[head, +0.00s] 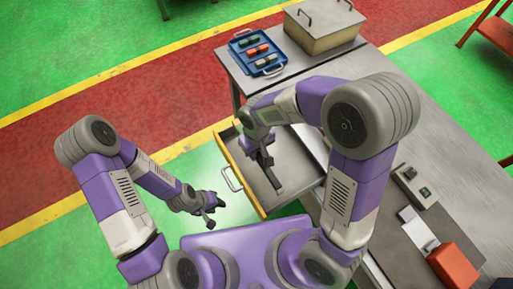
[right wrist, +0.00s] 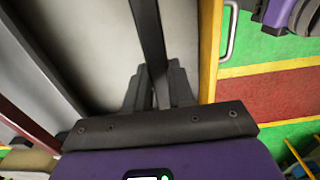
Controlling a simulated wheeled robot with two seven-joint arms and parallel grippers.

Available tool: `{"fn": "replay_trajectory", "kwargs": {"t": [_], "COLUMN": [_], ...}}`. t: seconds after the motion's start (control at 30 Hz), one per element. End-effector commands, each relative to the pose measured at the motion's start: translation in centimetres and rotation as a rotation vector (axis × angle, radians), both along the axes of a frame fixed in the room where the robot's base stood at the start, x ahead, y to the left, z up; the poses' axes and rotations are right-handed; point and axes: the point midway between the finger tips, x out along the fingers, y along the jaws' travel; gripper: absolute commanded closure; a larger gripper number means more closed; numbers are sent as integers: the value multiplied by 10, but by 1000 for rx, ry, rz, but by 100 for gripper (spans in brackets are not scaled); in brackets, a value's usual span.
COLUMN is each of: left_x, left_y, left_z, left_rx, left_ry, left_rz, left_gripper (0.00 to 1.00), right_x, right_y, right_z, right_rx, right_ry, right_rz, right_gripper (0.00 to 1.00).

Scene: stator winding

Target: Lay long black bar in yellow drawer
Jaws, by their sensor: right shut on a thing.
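The yellow drawer (head: 241,172) is pulled open from the workbench, with a grey inside. In the head view my right gripper (head: 263,160) reaches down over the drawer. It is shut on the long black bar (head: 273,178), which points toward the drawer's near corner. In the right wrist view the bar (right wrist: 148,35) runs up from between the fingers (right wrist: 158,88), over the grey drawer floor, and the drawer's yellow edge (right wrist: 212,50) lies to its right. Whether the bar touches the floor is unclear. My left gripper (head: 208,206) hangs outside the drawer, left of its handle; its jaws are too small to read.
The drawer handle (head: 232,179) sticks out to the left. On the workbench (head: 440,130) stand a blue tray (head: 246,60) with several small parts, a beige lidded box (head: 323,28), a small grey device (head: 415,187) and a red box (head: 454,268). The drawer floor shows bare room.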

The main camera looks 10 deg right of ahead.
Motion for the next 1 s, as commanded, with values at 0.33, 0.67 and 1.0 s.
{"fn": "replay_trajectory", "kwargs": {"t": [0.33, 0.67, 1.0], "left_x": [0, 0, 0], "left_y": [0, 0, 0], "left_z": [-38, -62, -62], "left_rx": [0, 0, 0], "left_ry": [-1, -1, -1], "left_rz": [0, 0, 0], "left_gripper": [62, 62, 62], "right_x": [0, 0, 0], "right_y": [0, 0, 0], "right_z": [-46, -76, -76], "right_rx": [0, 0, 0], "right_ry": [0, 0, 0], "right_rz": [1, 1, 0], "right_gripper": [100, 100, 100]}}
